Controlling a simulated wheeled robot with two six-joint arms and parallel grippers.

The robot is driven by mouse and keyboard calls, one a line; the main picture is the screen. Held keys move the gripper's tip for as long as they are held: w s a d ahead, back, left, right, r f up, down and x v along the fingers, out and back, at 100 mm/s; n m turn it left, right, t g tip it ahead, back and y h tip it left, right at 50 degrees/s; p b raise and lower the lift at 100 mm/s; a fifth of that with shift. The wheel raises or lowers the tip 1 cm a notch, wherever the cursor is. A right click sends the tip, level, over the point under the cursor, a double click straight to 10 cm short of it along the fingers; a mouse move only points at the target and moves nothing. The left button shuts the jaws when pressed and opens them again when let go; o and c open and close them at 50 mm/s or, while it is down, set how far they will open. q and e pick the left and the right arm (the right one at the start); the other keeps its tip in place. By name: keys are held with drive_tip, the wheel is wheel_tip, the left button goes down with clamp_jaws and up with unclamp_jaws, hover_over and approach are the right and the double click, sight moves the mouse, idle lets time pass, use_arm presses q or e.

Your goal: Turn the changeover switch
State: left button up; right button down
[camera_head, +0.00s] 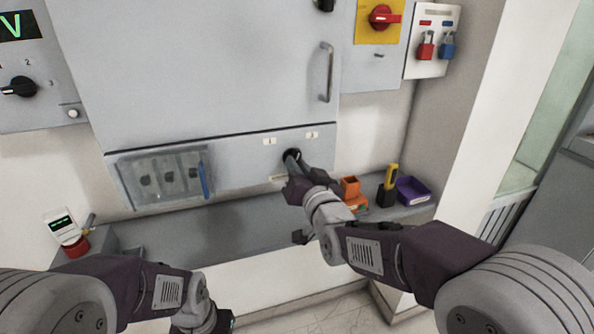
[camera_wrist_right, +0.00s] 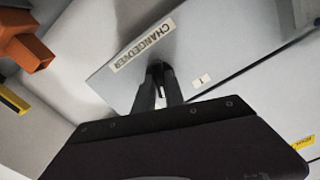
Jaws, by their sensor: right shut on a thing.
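The changeover switch is a black knob (camera_head: 291,153) on the lower grey panel of the cabinet. My right gripper (camera_head: 294,162) is shut on this knob from the front and hides much of it. In the right wrist view the gripper's fingers (camera_wrist_right: 158,88) close on the dark knob (camera_wrist_right: 159,68), beside a label reading CHANGEOVER (camera_wrist_right: 140,48). The knob's exact angle is hard to tell. My left gripper (camera_head: 205,322) is low at the bottom edge, away from the panel, and its fingers are not clear.
A clear cover (camera_head: 160,178) over several black knobs is on the panel's left. On the ledge are an orange holder (camera_head: 350,187), a black-and-yellow tool (camera_head: 388,185), a purple tray (camera_head: 412,190) and a white meter (camera_head: 62,226). A red rotary switch (camera_head: 383,17) is above right.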

drive_tip(key=shift+n+b, duration=1.1)
drive_tip(key=shift+n, duration=5.5)
drive_tip(key=c, duration=1.4)
unclamp_jaws()
drive_tip(key=v, duration=0.9)
